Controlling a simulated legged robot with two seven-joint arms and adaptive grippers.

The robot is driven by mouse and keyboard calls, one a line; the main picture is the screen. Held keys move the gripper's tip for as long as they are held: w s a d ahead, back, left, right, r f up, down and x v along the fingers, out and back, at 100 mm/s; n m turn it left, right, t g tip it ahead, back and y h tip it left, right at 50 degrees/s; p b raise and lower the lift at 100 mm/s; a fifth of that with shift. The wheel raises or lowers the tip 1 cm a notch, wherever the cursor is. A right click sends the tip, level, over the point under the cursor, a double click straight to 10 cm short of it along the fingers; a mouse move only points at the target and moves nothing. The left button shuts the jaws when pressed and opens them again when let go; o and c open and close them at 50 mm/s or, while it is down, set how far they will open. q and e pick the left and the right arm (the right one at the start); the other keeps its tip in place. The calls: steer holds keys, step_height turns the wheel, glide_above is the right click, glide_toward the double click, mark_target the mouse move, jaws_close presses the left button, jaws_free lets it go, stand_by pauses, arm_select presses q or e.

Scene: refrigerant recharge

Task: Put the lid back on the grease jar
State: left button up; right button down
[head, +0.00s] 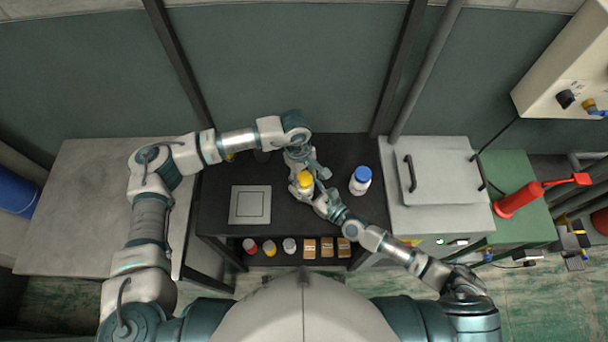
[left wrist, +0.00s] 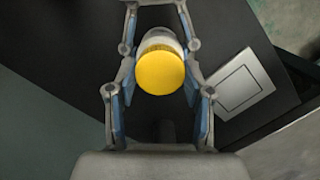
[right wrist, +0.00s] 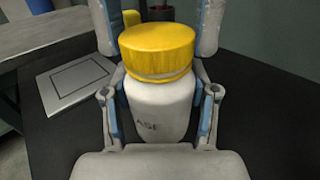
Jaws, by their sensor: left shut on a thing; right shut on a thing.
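The white grease jar (right wrist: 160,110) stands upright between the fingers of my right gripper (head: 317,192); part of its label, "ASE", shows in the right wrist view. The yellow lid (right wrist: 158,48) sits on top of the jar; it also shows in the head view (head: 305,179) and left wrist view (left wrist: 160,73). A tan band shows under the lid's edge; I cannot tell whether the lid is fully seated. My left gripper (head: 301,168) is shut on the lid, with a finger at each side. My right gripper is shut on the jar's body.
On the black table (head: 225,232), a pale square plate (head: 250,204) lies left and a white bottle with a blue cap (head: 361,180) stands right. Several small jars and brown boxes (head: 327,247) line a lower front shelf. A grey lidded unit (head: 437,172) adjoins right.

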arm_select(q)
steer(key=m, duration=0.5)
steer(key=shift+w+d+y, duration=0.1)
steer(key=shift+w+y, duration=0.05)
steer(key=shift+y, duration=0.25)
steer(key=m, duration=0.5)
steer(key=shift+d+m+y, duration=0.1)
steer(key=shift+m+y, duration=0.3)
steer(key=m, duration=0.5)
steer(key=shift+y, duration=0.4)
steer(key=m, duration=0.4)
steer(key=shift+d, duration=0.1)
steer(key=o, duration=0.7)
steer(key=shift+r, duration=0.1)
steer(key=shift+s+r, duration=0.2)
steer(key=shift+r, duration=1.95)
